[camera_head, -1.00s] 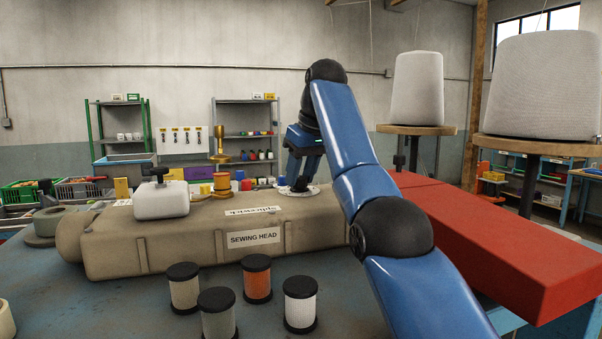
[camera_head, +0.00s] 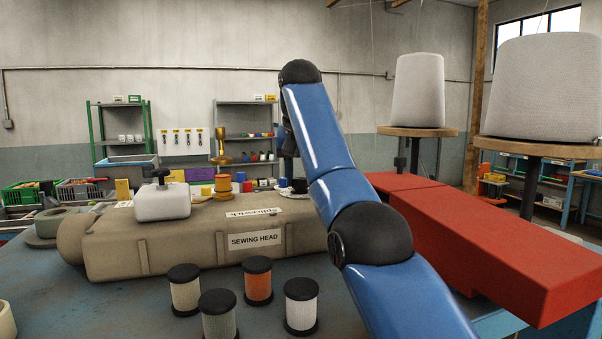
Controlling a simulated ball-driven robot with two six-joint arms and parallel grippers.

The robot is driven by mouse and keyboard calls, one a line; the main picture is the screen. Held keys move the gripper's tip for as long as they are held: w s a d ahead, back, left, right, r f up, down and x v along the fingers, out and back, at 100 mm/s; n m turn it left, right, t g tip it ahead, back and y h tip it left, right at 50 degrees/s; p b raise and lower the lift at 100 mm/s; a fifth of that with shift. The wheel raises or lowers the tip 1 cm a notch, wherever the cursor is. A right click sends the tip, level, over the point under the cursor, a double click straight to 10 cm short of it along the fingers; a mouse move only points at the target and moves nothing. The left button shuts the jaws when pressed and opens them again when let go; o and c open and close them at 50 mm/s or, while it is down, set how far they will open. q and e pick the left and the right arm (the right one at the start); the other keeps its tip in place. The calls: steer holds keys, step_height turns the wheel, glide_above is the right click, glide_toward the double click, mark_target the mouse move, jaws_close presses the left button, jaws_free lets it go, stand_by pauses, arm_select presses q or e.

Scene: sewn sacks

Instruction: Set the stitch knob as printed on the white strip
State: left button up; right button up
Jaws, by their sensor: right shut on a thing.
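The stitch knob (camera_head: 299,186) is a small dark knob on a pale round dial on top of the tan sewing head (camera_head: 200,245). My right arm partly covers the knob and dial. My right gripper (camera_head: 289,152) is mostly hidden behind its own blue forearm, above the knob. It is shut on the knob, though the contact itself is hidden. A white strip (camera_head: 254,213) with dark lettering lies on top of the head, left of the dial. Its print is too small to read surely. My left gripper is not in view.
Several thread spools (camera_head: 258,281) with black caps stand in front of the head. A white block with a black knob (camera_head: 162,199) sits on the head's left part. A red beam (camera_head: 480,240) runs along the right, below two large white cones (camera_head: 418,92).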

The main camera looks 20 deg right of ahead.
steer(key=shift+m+h+p, duration=0.35)
steer(key=shift+m+h, duration=0.05)
steer(key=shift+m, duration=0.6)
steer(key=o, duration=1)
steer(key=p+v, duration=0.4)
steer(key=v, duration=0.6)
steer(key=shift+a+r, duration=0.2)
steer(key=shift+r, duration=0.15)
steer(key=shift+w, duration=0.1)
